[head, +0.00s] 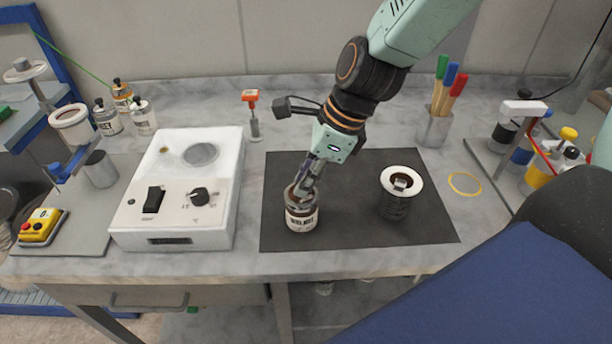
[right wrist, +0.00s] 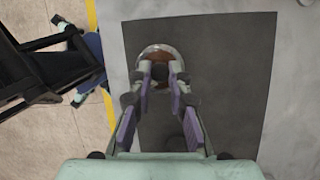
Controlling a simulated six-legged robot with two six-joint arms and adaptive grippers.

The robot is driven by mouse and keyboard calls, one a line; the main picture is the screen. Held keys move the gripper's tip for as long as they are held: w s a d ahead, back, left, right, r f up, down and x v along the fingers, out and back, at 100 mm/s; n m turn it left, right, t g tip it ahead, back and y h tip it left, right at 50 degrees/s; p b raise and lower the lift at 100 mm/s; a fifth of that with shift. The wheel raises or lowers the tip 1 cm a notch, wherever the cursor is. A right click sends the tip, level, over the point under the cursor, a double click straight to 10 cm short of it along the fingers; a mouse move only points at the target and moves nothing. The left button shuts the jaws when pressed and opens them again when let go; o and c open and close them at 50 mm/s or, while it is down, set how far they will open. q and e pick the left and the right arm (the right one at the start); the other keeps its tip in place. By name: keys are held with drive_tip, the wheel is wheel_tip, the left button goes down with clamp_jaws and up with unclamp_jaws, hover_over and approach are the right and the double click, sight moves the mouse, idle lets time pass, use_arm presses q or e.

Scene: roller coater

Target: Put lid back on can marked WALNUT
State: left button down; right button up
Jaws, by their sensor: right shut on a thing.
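A can with a white label (head: 301,219) stands upright on the black mat (head: 345,165); its lettering is small and appears to read WALNUT. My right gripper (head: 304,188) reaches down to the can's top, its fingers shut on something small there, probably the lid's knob. The fingers hide most of the can's top, so I cannot tell whether a lid is seated. In the right wrist view, the fingers (right wrist: 160,80) close over a round rim (right wrist: 145,52). My left gripper is not in view.
A white machine with a knob (head: 190,165) is left of the mat. A cup of colored-handled tools (head: 433,130) stands behind. The mat's right front is clear.

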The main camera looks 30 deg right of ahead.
drive_tip(key=shift+w, duration=0.1)
drive_tip(key=shift+p, duration=0.4)
drive_tip(key=shift+d, duration=0.1)
idle(0.3)
drive_tip(key=shift+p, duration=0.3)
idle(0.6)
drive_tip(key=shift+f, duration=0.15)
idle(0.7)
drive_tip(key=shift+p, duration=0.4)
idle(0.4)
drive_tip(key=o, duration=0.9)
drive_tip(key=shift+o, duration=0.2)
